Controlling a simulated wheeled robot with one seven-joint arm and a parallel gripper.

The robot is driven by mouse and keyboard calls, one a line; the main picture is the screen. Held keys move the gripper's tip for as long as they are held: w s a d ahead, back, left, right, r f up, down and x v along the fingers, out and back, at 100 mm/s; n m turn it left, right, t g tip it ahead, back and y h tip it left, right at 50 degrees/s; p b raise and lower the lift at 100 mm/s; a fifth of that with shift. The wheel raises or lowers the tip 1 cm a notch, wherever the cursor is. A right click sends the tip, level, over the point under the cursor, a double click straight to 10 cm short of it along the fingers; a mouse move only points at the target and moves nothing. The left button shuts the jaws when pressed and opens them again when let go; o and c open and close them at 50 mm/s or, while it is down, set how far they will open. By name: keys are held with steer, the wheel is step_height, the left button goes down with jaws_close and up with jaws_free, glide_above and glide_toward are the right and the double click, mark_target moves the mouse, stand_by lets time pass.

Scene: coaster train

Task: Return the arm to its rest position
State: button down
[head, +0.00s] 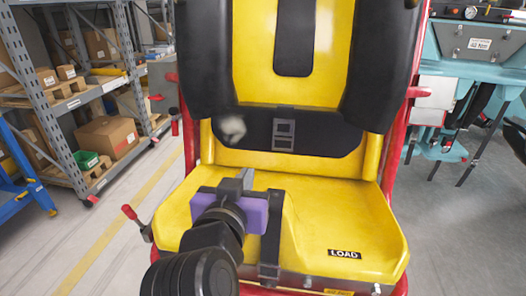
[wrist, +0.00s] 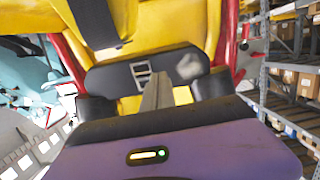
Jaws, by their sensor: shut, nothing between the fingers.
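My gripper (head: 246,176) is in front of and above the yellow seat (head: 340,215) in the head view. Its purple body is at the middle of the seat and its fingers point toward the backrest. In the wrist view my gripper (wrist: 157,85) has its fingers together, with nothing between them. A black belt with a grey buckle (head: 284,134) lies across the lower backrest. The buckle also shows beyond the fingers in the wrist view (wrist: 141,73). A blurred pale patch (head: 232,128) shows on the belt. My arm hides part of the seat.
Red side bars (head: 388,160) frame the seat, and a lever with a red knob (head: 130,212) stands at its left. A grey shelf with boxes (head: 75,105) is at the left. A teal machine (head: 480,45) is at the right. Open floor (head: 95,235) lies at the left.

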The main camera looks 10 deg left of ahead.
steer(key=s+a+r+n+t+y, duration=0.2)
steer(key=a+r+n+y, duration=0.1)
steer(key=a+r+y, duration=0.1)
steer(key=s+d+f+n+y, duration=0.4)
steer(key=s+d+f, duration=1)
steer(key=d, duration=0.1)
steer(key=s+d+f+m+g+h, duration=0.1)
steer(key=s+d+f+m+h, duration=0.2)
steer(key=s+d, duration=0.6)
steer(key=s+d+f+m+g+h, duration=0.1)
steer(key=s+d+f+m+h, duration=0.3)
steer(key=s+d, duration=0.5)
steer(key=s+f, duration=0.2)
steer(key=s, duration=0.3)
steer(key=shift+s+f+g+h, duration=0.25)
steer(key=shift+s+g+h, duration=0.05)
steer(key=shift+g+h, duration=0.1)
